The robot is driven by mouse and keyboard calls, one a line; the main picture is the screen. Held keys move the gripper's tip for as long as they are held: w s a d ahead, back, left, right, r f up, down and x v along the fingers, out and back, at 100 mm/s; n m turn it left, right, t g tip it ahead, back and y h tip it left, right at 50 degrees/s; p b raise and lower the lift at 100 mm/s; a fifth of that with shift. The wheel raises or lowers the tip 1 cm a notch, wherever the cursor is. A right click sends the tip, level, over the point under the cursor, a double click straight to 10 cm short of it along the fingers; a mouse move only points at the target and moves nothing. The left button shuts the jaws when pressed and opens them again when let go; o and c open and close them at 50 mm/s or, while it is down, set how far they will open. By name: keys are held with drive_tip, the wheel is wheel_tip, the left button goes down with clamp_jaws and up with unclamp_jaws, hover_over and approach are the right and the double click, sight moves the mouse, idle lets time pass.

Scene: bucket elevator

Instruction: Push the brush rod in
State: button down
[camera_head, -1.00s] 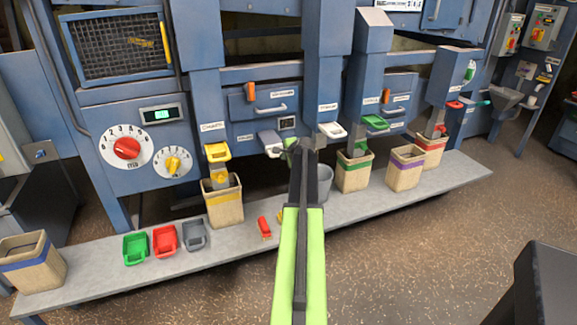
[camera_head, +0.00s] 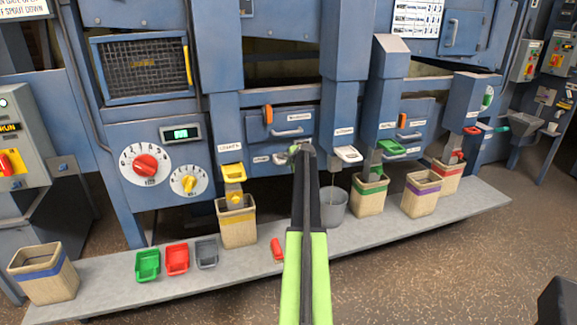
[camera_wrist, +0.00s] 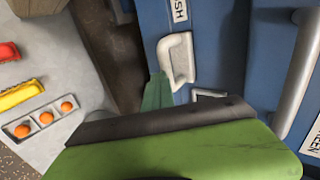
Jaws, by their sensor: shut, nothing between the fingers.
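The brush rod shows in the wrist view as a pale grey loop handle (camera_wrist: 178,57) on a blue panel, under a label whose visible letters end in "SH". Its mount sits close to the panel; how far the rod reaches in cannot be seen. In the head view a small pale part (camera_head: 280,158), perhaps the handle, shows just left of my gripper (camera_head: 300,150). My gripper is shut and empty. Its green fingertips (camera_wrist: 157,93) in the wrist view are beside the handle's lower end; I cannot tell whether they touch it.
A drawer with a bar handle (camera_head: 287,131) is just above. A pale spout (camera_head: 348,154) is right of my gripper, with a grey bucket (camera_head: 333,207) below.

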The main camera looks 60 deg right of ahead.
drive_tip(key=shift+w+d+r, duration=0.1)
drive_tip(key=shift+w+d, duration=0.05)
drive_tip(key=shift+w, duration=0.1)
drive_tip(key=s+a+r+p, duration=0.5)
drive_tip(key=s+a, duration=0.2)
drive_tip(key=s, duration=0.3)
drive_tip(key=shift+p, duration=0.35)
drive_tip(key=shift+s+a, duration=0.1)
